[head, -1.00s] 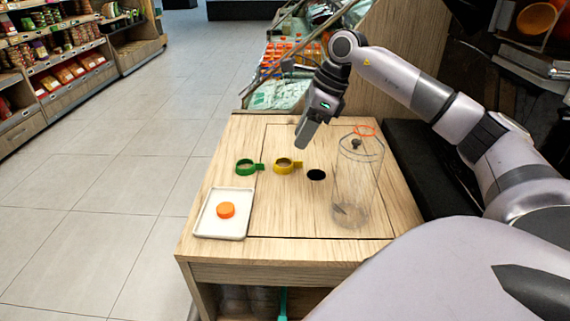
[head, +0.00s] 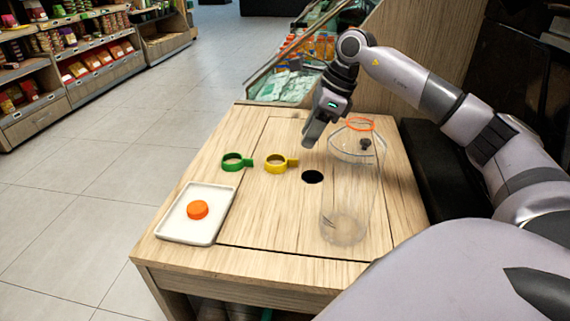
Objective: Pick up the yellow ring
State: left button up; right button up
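The yellow ring (head: 276,164) lies on the wooden cabinet top, with its short handle pointing right. My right gripper (head: 309,141) hangs above the top, up and to the right of the ring in the head view, and is apart from it. Its fingers point down. They look close together, but I cannot tell whether there is a gap between them. No object shows in them. My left gripper is not in the head view.
A green ring (head: 233,162) lies left of the yellow one. A white tray (head: 171,234) with an orange cap (head: 198,210) is at front left.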

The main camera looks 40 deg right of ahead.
jog(key=shift+w+d+f, duration=0.1)
jog(key=shift+d+f, duration=0.15)
jog(key=shift+f, duration=0.25)
jog(key=x, duration=0.2)
jog(key=b+x, duration=0.1)
jog(key=x, duration=0.1)
jog(key=b+x, duration=0.1)
jog(key=x, duration=0.1)
jog(key=shift+w+a+f, duration=0.1)
jog(key=shift+w+f, duration=0.15)
jog(key=shift+w, duration=0.15)
grip_shut()
